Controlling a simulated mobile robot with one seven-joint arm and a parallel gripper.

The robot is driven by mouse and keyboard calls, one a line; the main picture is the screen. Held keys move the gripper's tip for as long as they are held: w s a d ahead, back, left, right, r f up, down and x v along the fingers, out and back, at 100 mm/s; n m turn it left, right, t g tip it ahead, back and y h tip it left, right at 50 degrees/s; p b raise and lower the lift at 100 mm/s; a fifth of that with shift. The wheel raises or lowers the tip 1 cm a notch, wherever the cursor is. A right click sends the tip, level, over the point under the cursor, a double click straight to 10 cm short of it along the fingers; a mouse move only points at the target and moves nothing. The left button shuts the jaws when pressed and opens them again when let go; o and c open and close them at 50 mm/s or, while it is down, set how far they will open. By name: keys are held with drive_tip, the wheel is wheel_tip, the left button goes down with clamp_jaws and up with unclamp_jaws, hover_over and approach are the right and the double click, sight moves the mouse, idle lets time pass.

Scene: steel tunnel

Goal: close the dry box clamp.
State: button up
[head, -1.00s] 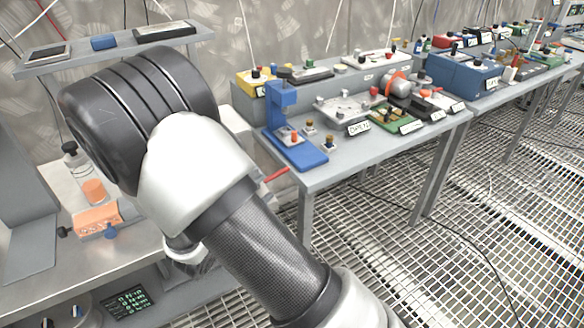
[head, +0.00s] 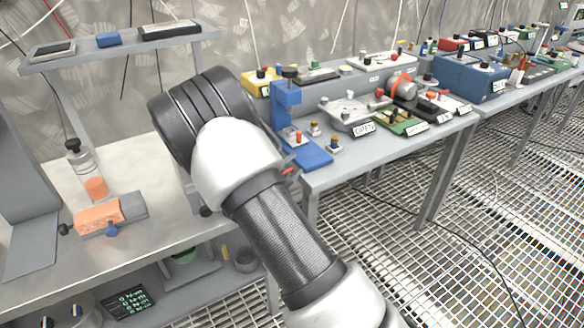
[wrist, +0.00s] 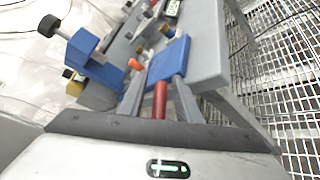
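A blue stand (head: 287,110) with a flat blue base stands at the near left corner of the grey side table. A red handle (head: 290,171) sticks out from its base, partly hidden by my arm. I take this stand as the clamp, but no readable label confirms it. In the wrist view the blue base (wrist: 168,60) lies straight ahead, with the red handle (wrist: 160,98) running towards me. My gripper (wrist: 159,80) is open, its two grey fingers on either side of the red handle with gaps. Whether a finger touches it is unclear.
A steel bench (head: 150,165) with an orange block (head: 98,217) is at the left. Metal grating floor (head: 370,260) lies in front.

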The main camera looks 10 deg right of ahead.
clamp_jaws()
drive_tip(key=shift+b, duration=0.4)
drive_tip(key=shift+s+a+r+n+t+h+b, duration=0.1)
drive_tip(key=shift+a+r+n+t+h+b, duration=0.1)
drive_tip(key=shift+r+n+t+h+b, duration=0.4)
drive_tip(key=shift+s+a+r+n+t+h+b, duration=0.15)
drive_tip(key=shift+r+n+t+h+b, duration=0.3)
drive_tip(key=shift+r+t+b, duration=0.25)
drive_tip(key=shift+w+a+r+n+t+h+b, duration=0.1)
drive_tip(key=shift+a+r+n+t+h+b, duration=0.1)
drive_tip(key=shift+r+n+t+h+b, duration=0.4)
drive_tip(key=shift+r, duration=0.1)
unclamp_jaws()
